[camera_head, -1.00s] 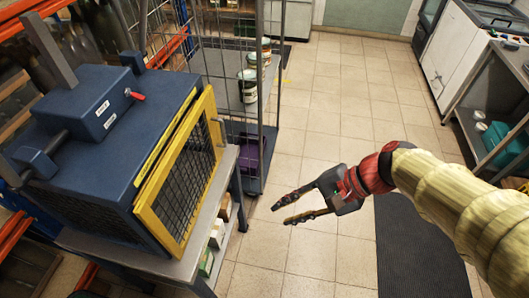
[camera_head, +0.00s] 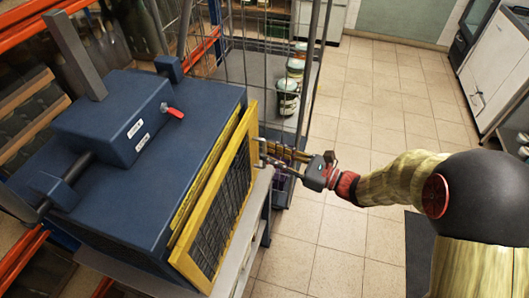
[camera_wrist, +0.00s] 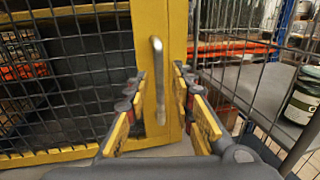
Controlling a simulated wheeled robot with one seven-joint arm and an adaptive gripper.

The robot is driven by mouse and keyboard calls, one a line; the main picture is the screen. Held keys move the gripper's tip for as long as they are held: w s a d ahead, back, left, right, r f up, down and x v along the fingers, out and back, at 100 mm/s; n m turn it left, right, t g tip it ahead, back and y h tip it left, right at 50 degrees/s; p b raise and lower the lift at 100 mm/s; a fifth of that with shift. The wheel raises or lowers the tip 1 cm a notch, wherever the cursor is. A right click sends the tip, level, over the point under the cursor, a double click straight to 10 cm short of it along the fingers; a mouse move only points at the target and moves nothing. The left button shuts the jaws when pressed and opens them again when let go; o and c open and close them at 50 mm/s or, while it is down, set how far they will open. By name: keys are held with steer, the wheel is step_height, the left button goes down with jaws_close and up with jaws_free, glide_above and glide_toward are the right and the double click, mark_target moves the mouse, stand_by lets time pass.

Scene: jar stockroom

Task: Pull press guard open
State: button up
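The press (camera_head: 130,150) is a dark blue machine on a bench at the left in the head view. Its guard (camera_head: 228,190) is a yellow frame with dark mesh on the side facing my arm. The guard stands upright and close to the press body; I cannot tell if it is fully closed. A silver bar handle (camera_wrist: 158,80) is on the guard's frame (camera_wrist: 151,25). My gripper (camera_head: 268,156) is at the guard's far edge. In the wrist view my fingers (camera_wrist: 160,88) are open, one on each side of the handle, with gaps showing.
A wire cage trolley (camera_head: 300,120) with tins (camera_head: 287,97) stands just behind the guard's far edge. A red lever (camera_head: 172,112) is on the press top. Open tiled floor (camera_head: 340,225) lies right of the bench. A dark mat and white cabinets (camera_head: 497,70) are at the right.

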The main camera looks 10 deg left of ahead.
steer(key=shift+b+x, duration=0.3)
steer(key=shift+x, duration=1.1)
steer(key=shift+c, duration=0.9)
steer(key=c, duration=0.4)
jaws_close()
